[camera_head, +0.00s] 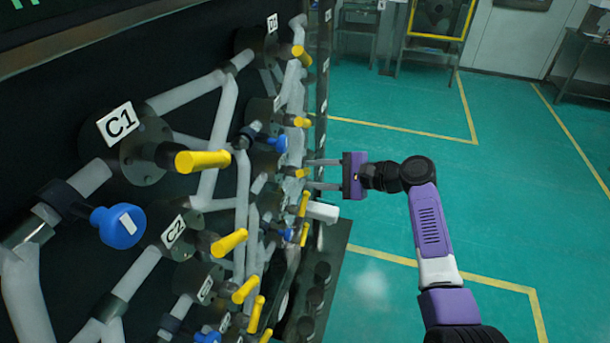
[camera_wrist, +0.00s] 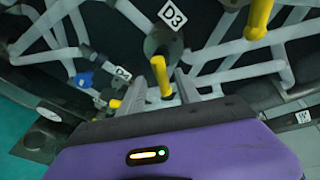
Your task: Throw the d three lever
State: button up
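The D3 label (camera_wrist: 172,15) is at the top of the wrist view. Below it a yellow lever (camera_wrist: 160,75) sticks out from a dark round mount. My gripper (camera_wrist: 158,86) has its two grey fingers apart, one on each side of this lever, with gaps visible. I cannot tell how deep the lever reaches between them. In the head view my gripper (camera_head: 309,173) points left at the panel, with a yellow lever (camera_head: 299,173) at its fingertips. The D3 label cannot be read there.
Other yellow levers sit close by, one at upper right (camera_wrist: 259,18) and one at lower left (camera_wrist: 115,103) in the wrist view. A blue knob (camera_wrist: 83,79) is at left. Grey pipes cross the dark panel. The green floor (camera_head: 390,115) right of the panel is clear.

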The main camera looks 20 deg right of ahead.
jog(key=shift+v, duration=1.8)
